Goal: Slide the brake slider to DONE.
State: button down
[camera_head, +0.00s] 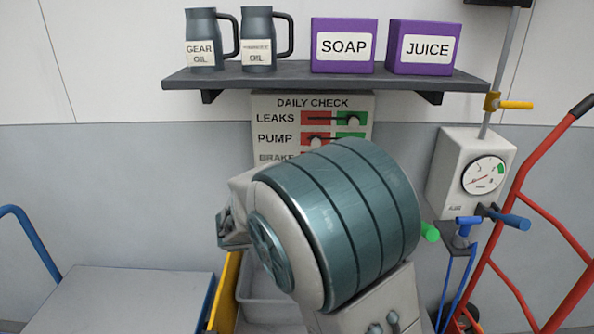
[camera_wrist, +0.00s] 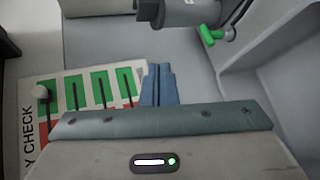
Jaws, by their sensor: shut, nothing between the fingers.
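The daily check board (camera_head: 262,110) hangs on the wall below the shelf in the head view. Its LEAKS knob (camera_head: 352,119) is at the green end and its PUMP knob (camera_head: 316,138) is on the red side. My arm covers most of the BRAKE row, so its knob is hidden. The board (camera_wrist: 27,108) appears turned sideways in the wrist view, with several red and green tracks.
A shelf (camera_head: 310,77) above the board holds two oil jugs and the SOAP and JUICE boxes. A gauge box (camera_head: 464,150) with coloured handles stands right of the board. A red hand truck (camera_head: 520,200) is at far right, a grey cart (camera_head: 120,300) at lower left.

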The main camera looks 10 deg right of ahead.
jog(key=w+a+r+n+t, duration=0.2)
jog(key=w+a+t, duration=0.1)
jog(key=a, duration=0.3)
jog(key=w+a+r+n+t+h, duration=0.1)
jog(key=w+a+r+n+t, duration=0.1)
jog(key=w+a+t, duration=0.2)
jog(key=a+t, duration=0.1)
jog(key=a, duration=0.1)
jog(key=shift+a, duration=0.3)
jog(key=shift+w+d, duration=0.1)
jog(key=shift+w, duration=0.05)
jog(key=s+d+p+x, duration=0.2)
jog(key=p+x, duration=0.1)
jog(key=x, duration=0.9)
jog(key=shift+d+r, duration=0.3)
jog(key=shift+w, duration=0.15)
